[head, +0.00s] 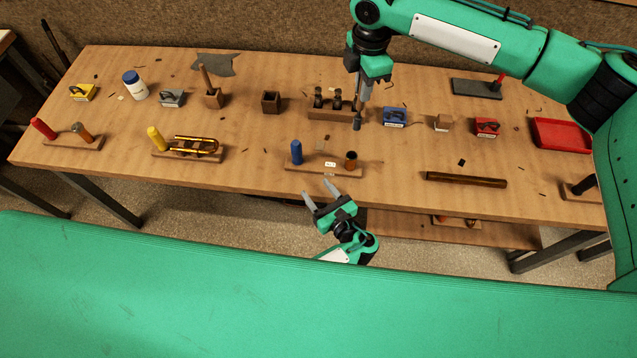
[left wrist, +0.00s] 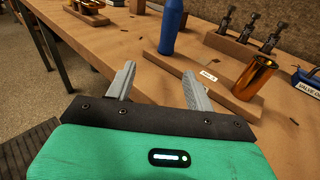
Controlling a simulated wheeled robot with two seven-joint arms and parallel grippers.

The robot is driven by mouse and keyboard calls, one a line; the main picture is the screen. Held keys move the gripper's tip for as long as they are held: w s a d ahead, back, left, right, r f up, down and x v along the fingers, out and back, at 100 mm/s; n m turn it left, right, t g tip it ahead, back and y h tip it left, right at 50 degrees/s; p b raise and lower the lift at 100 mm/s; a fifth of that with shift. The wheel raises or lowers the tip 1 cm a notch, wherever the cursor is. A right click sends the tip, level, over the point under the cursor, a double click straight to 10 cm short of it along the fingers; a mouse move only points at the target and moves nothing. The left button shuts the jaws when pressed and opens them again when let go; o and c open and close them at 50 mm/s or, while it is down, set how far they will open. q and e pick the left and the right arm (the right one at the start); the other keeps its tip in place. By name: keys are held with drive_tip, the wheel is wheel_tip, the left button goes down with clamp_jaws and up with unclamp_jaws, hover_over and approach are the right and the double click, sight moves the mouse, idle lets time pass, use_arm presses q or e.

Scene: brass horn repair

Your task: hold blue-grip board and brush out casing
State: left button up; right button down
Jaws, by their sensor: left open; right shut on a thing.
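The board with the blue grip (head: 325,170) lies near the table's front edge. Its blue grip (head: 296,153) stands upright at the left end, and the brass casing (head: 351,160) stands upright at the right end. Both also show in the left wrist view, the grip (left wrist: 171,28) behind the fingers and the casing (left wrist: 254,78) at right. My left gripper (head: 318,188) is open and empty, in front of the board and apart from the grip. My right gripper (head: 364,90) is shut on a thin tool with a dark tip, apparently the brush (head: 357,122), pointing down behind the casing.
A wooden rack with upright valves (head: 330,113) stands behind the board, close to the right gripper. A blue labelled box (head: 395,117) is right of it. The yellow-grip board (head: 190,153) lies to the left, and a dark bar (head: 466,180) to the right.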

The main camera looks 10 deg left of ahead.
sight(300, 158)
use_arm(q)
drive_tip(key=shift+w+a+r+t, duration=0.15)
drive_tip(key=shift+w+r+t, duration=0.1)
drive_tip(key=shift+w, duration=0.25)
drive_tip(key=shift+w+a+r+t, duration=0.1)
drive_tip(key=shift+w+r+t, duration=0.1)
drive_tip(key=shift+w, duration=0.3)
drive_tip(key=shift+w+a+r, duration=0.1)
drive_tip(key=shift+w+a, duration=0.05)
drive_tip(key=shift+w, duration=0.1)
drive_tip(key=x, duration=1.1)
drive_tip(key=shift+w+a+r, duration=0.1)
drive_tip(key=shift+w+a, duration=0.05)
drive_tip(key=shift+w, duration=0.05)
